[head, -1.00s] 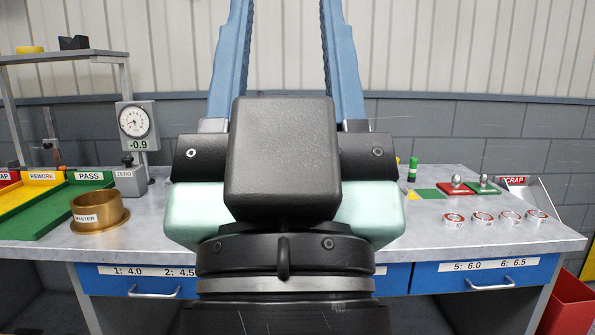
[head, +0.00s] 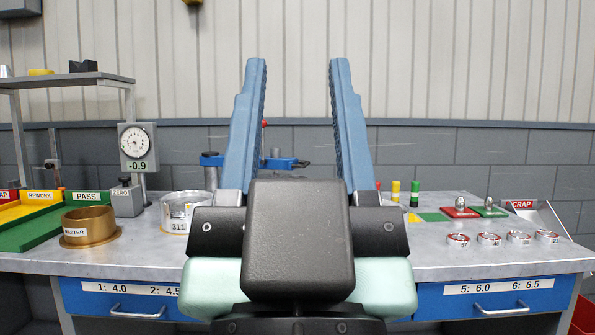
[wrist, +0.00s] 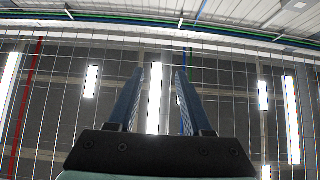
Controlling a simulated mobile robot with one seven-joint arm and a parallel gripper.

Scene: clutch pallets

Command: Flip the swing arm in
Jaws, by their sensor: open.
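My gripper (head: 298,65) is open and empty, its two blue fingers pointing up in front of the bench. The wrist view shows the same open fingers (wrist: 160,70) against the ceiling, with nothing between them. Behind them at the bench's back is a blue fixture (head: 211,160), largely hidden by my gripper. A blue and dark arm-like part (head: 285,163) shows between the fingers and may be the swing arm; I cannot tell its position. A silver ring marked 311 (head: 180,212) stands left of my gripper.
A brass master ring (head: 88,226), a zero block (head: 126,199) and a dial gauge (head: 137,147) are at left. Several small labelled discs (head: 489,239), red and green knobbed plates (head: 461,209) and a scrap tray (head: 540,217) are at right.

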